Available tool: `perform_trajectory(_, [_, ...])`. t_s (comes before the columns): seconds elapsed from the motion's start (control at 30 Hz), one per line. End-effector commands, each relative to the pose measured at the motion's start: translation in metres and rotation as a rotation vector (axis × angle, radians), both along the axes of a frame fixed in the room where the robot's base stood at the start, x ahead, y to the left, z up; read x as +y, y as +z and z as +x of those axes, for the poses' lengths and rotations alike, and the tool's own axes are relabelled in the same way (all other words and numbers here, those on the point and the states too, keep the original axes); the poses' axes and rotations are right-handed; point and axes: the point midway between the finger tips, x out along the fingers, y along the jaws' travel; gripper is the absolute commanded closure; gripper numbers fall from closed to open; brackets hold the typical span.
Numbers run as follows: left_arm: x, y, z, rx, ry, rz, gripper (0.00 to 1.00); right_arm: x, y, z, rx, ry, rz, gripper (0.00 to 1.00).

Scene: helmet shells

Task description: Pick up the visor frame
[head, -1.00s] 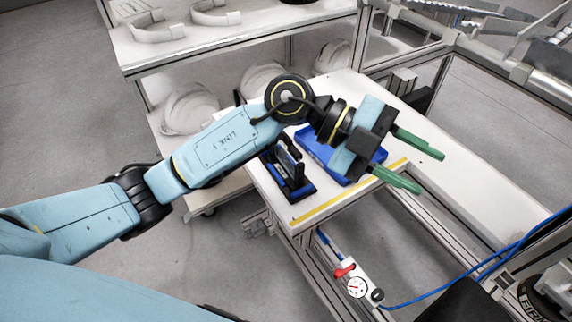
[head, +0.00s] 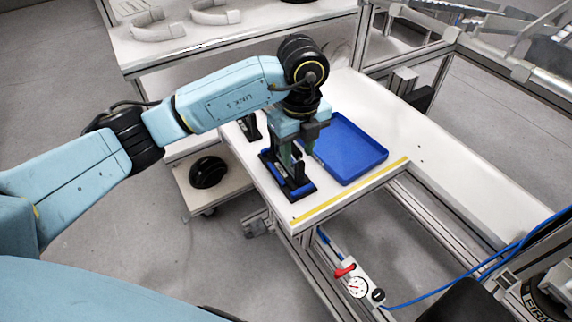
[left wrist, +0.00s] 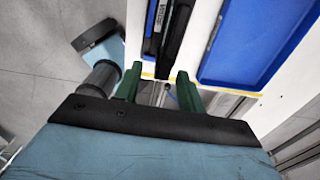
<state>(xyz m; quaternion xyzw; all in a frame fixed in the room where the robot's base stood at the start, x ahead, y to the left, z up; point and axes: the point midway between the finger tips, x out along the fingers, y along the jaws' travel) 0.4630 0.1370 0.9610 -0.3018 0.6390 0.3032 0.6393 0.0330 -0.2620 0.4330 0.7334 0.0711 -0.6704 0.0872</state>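A dark upright piece, which I take to be the visor frame (head: 298,170), stands in a black and blue stand (head: 297,192) near the table's front left edge. My left gripper (head: 291,160) points down over the stand, and its green fingers partly hide the piece. In the left wrist view, the green fingers (left wrist: 158,90) are apart, and the dark visor frame (left wrist: 172,40) lies beyond the gap between them. I cannot tell whether they touch it. My right gripper is not in view.
An empty blue tray (head: 350,150) lies right of the stand. Another small dark stand (head: 249,127) is behind. A white shelf (head: 240,30) with grey curved parts stands at the back. A black round object (head: 208,172) lies on a low cart at left. The table's right part is clear.

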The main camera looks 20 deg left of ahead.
Motion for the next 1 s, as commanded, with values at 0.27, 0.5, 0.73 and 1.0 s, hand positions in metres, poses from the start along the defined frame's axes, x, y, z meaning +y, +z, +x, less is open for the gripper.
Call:
perform_trajectory(0.27, [0.0, -0.019, 0.0, 0.001, -0.001, -0.002, 0.6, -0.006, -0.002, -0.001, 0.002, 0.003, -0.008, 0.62])
perform_trajectory(0.5, [0.0, -0.053, 0.002, 0.003, 0.0, -0.002, 0.6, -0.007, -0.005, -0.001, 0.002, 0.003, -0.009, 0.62])
perform_trajectory(0.73, [0.0, -0.065, 0.003, -0.001, -0.002, -0.002, 0.6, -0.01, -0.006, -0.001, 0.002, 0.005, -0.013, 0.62])
perform_trajectory(1.0, [0.0, -0.064, 0.003, -0.001, -0.002, -0.002, 0.84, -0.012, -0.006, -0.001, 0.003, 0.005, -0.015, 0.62])
